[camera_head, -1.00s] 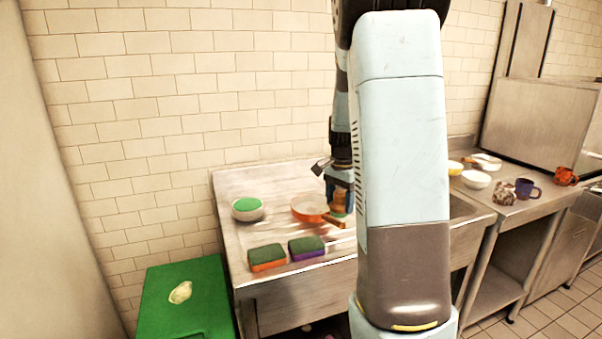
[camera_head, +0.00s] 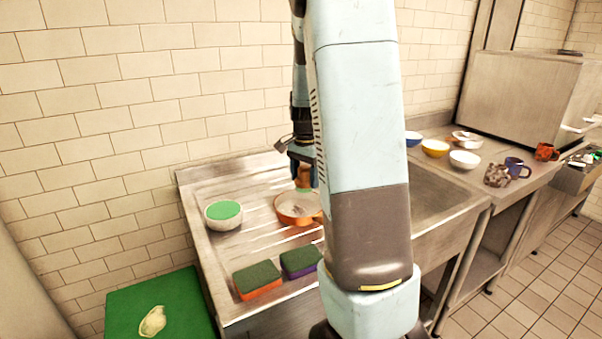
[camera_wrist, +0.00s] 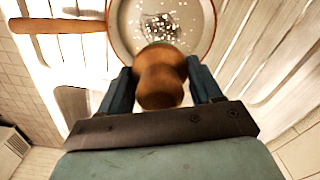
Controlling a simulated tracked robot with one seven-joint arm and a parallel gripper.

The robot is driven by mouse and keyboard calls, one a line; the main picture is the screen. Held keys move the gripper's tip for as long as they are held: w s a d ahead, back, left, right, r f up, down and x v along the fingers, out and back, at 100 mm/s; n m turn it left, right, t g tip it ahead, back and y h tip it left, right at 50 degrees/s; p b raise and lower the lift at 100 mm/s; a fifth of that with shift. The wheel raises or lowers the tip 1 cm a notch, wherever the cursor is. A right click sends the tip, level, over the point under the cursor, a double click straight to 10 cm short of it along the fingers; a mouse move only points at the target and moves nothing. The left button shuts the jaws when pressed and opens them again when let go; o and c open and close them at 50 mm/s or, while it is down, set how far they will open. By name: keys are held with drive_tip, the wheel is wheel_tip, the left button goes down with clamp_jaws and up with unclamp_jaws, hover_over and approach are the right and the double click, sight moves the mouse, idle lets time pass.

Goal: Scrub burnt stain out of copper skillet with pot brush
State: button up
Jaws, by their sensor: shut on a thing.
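The copper skillet (camera_head: 291,220) lies on the steel drainboard, partly hidden by my arm. In the wrist view the skillet (camera_wrist: 118,40) shows a pale inside with a dark patch and many white specks, and its wooden handle (camera_wrist: 60,26) points left. My gripper (camera_head: 303,168) is shut on the pot brush (camera_head: 303,180) above the skillet. In the wrist view my gripper (camera_wrist: 162,82) has its fingers on both sides of the brush's round wooden handle (camera_wrist: 160,72). The bristles are hidden there, so I cannot tell whether they touch the skillet.
A white bowl with green contents (camera_head: 223,214) stands left of the skillet. Two sponges, orange (camera_head: 257,281) and purple (camera_head: 301,261), lie in front. A green stand (camera_head: 180,300) is at lower left. Bowls (camera_head: 464,160) and mugs (camera_head: 516,168) stand on the right counter.

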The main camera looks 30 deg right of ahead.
sight(305, 188)
drive_tip(key=f, duration=0.7)
drive_tip(key=shift+a+f, duration=0.2)
drive_tip(key=shift+a, duration=0.25)
drive_tip(key=shift+c, duration=0.4)
drive_tip(key=shift+s+a, duration=0.15)
drive_tip(key=shift+a, duration=1.4)
drive_tip(key=shift+d+f, duration=0.1)
drive_tip(key=shift+d, duration=0.2)
drive_tip(key=d, duration=0.3)
drive_tip(key=shift+w+d, duration=0.15)
drive_tip(key=shift+w, duration=0.05)
wheel_tip(305, 188, up, 3)
drive_tip(key=shift+s+r, duration=0.1)
drive_tip(key=shift+r, duration=2.55)
